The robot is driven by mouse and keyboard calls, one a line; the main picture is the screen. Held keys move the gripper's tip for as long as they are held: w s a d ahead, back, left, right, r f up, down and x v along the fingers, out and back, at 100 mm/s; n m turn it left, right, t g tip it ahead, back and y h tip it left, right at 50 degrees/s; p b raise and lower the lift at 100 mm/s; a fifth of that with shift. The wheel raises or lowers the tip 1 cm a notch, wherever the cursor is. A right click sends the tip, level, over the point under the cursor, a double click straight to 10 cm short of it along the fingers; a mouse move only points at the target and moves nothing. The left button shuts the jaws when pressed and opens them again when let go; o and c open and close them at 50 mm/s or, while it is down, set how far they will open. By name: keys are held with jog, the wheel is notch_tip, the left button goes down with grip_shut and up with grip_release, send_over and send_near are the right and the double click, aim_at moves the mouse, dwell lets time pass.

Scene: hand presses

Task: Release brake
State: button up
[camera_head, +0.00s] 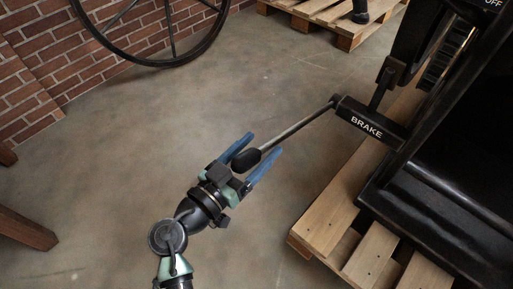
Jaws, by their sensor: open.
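The brake is a black block lettered "BRAKE" (368,124) on the side of the dark press at the right. A thin metal lever (292,131) runs from it down and left to a black oval knob (246,160). My gripper (258,148) is open, with its two blue fingers on either side of the knob and the end of the lever. Whether a finger touches the knob cannot be told.
The black press (455,150) stands on a wooden pallet (318,225) at the right. A large spoked wheel (172,62) is by the brick wall (60,45) at the top left. Another pallet (335,22) lies at the top. Concrete floor around my arm is clear.

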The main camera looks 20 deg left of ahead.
grip_shut()
dwell(1.4)
